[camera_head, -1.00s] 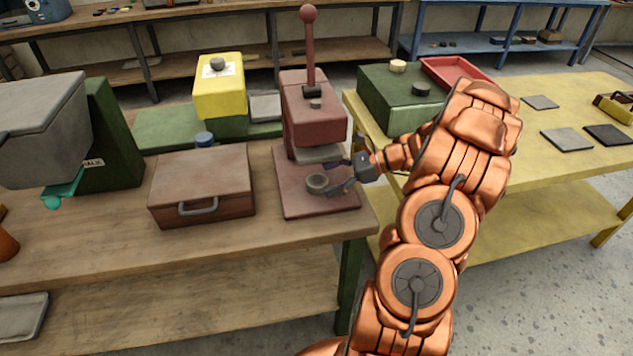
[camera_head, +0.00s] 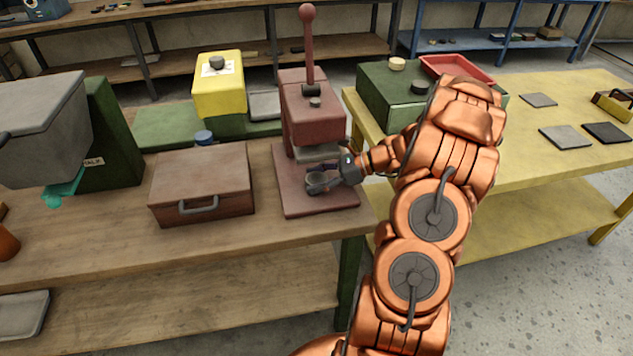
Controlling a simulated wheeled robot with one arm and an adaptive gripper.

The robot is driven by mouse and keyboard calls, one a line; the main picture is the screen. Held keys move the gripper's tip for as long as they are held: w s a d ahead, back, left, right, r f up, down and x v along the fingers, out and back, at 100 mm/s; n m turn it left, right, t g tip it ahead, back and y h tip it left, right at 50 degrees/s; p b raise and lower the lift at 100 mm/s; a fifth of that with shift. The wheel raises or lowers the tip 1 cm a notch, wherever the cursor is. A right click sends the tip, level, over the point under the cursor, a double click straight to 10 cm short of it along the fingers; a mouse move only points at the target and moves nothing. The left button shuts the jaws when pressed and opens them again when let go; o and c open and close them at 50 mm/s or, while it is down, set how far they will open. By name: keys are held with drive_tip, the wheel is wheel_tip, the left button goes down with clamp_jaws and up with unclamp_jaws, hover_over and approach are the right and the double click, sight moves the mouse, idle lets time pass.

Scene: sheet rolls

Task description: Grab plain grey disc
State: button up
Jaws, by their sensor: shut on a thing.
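A small grey disc (camera_head: 316,178), round and cup-like from here, is on the base plate of the dark red lever press (camera_head: 290,205), below the press head. My gripper (camera_head: 318,182) reaches in from the right and is shut on the grey disc, with its fingers around the sides. The fingers cover part of the disc. I cannot tell whether the disc still touches the plate.
The press column and lever (camera_head: 309,60) stand just behind my gripper. A brown case (camera_head: 203,180) lies to the left on the wooden bench (camera_head: 110,245). A green box (camera_head: 395,105) and flat tiles (camera_head: 565,136) are on the yellow table (camera_head: 520,165) at right.

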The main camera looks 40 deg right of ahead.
drive_tip(key=c, duration=0.5)
drive_tip(key=shift+b, duration=0.35)
